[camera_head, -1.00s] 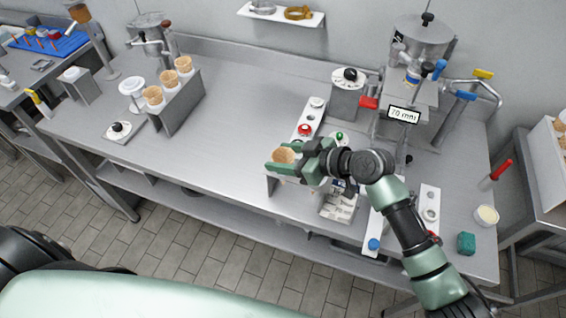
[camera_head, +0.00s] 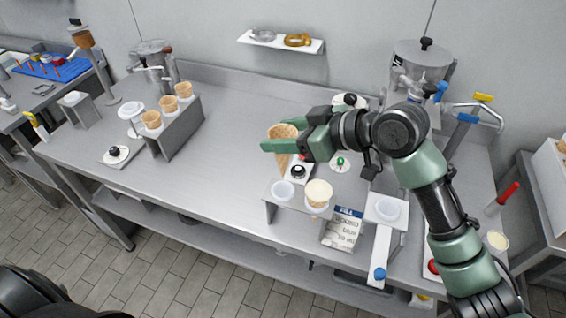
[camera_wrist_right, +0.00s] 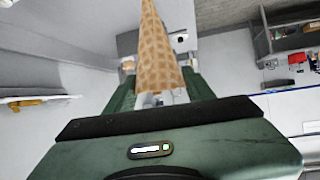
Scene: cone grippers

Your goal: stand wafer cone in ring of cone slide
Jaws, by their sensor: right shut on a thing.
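A wafer cone (camera_head: 281,158) with a waffle pattern is upright, wide mouth up, in my right gripper (camera_head: 272,147), whose green fingers are shut on it. It hangs above and behind the small front stand. In the right wrist view the wafer cone (camera_wrist_right: 160,60) sits between the fingers (camera_wrist_right: 160,94). The cone slide looks to be the white arm (camera_head: 383,245) with a blue knob, with a white ring (camera_head: 388,209) at its far end. The ring looks empty and lies to the right of the cone and nearer the front edge. My left gripper is out of view.
The front stand has an empty white holder (camera_head: 283,190) and a filled pale cup or cone (camera_head: 318,192). A printed card (camera_head: 343,229) stands between it and the slide. A rack (camera_head: 180,130) at left holds cones. The dispenser (camera_head: 421,68) stands behind my right arm. The table's middle left is clear.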

